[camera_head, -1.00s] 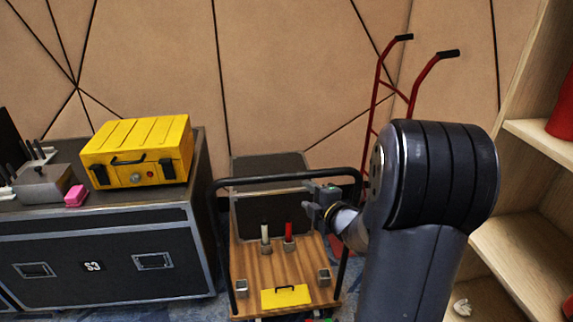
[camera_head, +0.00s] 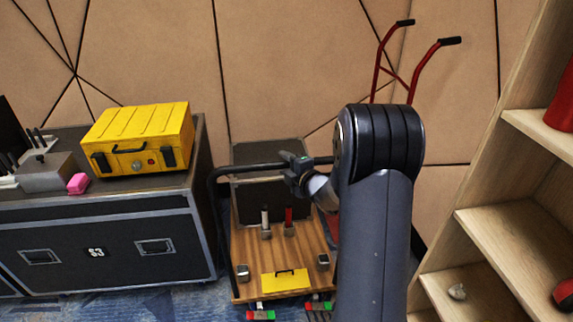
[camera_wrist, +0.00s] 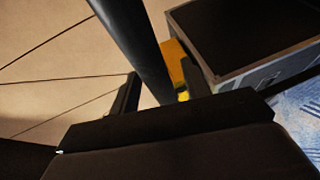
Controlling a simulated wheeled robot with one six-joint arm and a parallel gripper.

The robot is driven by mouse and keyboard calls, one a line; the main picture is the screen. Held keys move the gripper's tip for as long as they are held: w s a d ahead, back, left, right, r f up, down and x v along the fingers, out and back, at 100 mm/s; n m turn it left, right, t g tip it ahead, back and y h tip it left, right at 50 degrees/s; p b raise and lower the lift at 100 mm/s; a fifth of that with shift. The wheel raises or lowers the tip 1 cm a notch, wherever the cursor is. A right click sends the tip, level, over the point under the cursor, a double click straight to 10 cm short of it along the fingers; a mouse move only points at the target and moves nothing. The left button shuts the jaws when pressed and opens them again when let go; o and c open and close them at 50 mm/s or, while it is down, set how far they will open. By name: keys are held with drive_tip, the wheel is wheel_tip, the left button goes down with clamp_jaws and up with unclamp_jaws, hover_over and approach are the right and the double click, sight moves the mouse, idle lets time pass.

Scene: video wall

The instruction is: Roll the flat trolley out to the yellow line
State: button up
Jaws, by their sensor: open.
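The flat trolley (camera_head: 250,248) has a wooden deck and a black tubular push handle (camera_head: 238,169). It stands on the blue carpet, right of the black case. My gripper (camera_head: 291,163) is open at the handle's top bar, near its middle. In the wrist view the black bar (camera_wrist: 136,45) runs down close to the jaws. I cannot tell whether it lies fully between the fingers or touches them. My arm hides the handle's right side and the deck's right edge. No yellow line on the floor shows.
A black case (camera_head: 95,255) with a yellow toolbox (camera_head: 140,140) stands close at left. A red hand truck (camera_head: 431,62) leans at the wall behind. A wooden shelf (camera_head: 480,228) stands at right. Small red-green items (camera_head: 260,315) lie before the trolley.

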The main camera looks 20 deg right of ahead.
clamp_jaws()
idle(0.5)
